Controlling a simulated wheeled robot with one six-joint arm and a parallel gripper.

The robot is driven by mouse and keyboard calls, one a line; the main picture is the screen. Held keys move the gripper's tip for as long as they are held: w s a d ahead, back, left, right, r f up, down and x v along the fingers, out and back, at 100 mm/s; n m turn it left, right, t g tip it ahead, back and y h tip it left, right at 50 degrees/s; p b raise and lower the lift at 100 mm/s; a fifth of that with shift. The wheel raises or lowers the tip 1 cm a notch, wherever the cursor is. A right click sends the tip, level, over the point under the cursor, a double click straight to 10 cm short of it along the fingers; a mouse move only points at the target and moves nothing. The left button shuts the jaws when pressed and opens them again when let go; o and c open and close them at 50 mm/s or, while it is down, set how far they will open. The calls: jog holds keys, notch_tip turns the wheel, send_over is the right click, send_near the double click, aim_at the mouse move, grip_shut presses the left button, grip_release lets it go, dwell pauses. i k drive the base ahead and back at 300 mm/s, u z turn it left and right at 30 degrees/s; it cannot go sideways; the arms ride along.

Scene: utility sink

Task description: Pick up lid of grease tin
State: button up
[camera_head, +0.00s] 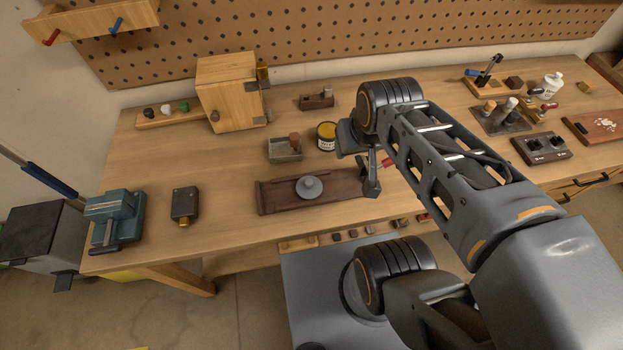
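The grease tin (327,136) is a small dark tin with a pale label and yellow at its top. It stands on the workbench, just left of my wrist. A round grey disc with a central knob (310,187), which looks like a lid, lies on a long dark wooden board nearer the front edge. I cannot be sure that it is the tin's lid. My gripper (353,143) is at the end of my arm, right of the tin and above the board's right part.
A small box with a brown block (285,149) stands left of the tin. A wooden cabinet (230,92) is behind left.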

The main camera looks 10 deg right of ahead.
aim_at(309, 188)
jog(key=k, duration=1.3)
jog(key=u, duration=0.65)
jog(key=i, duration=0.95)
jog(key=z, duration=0.25)
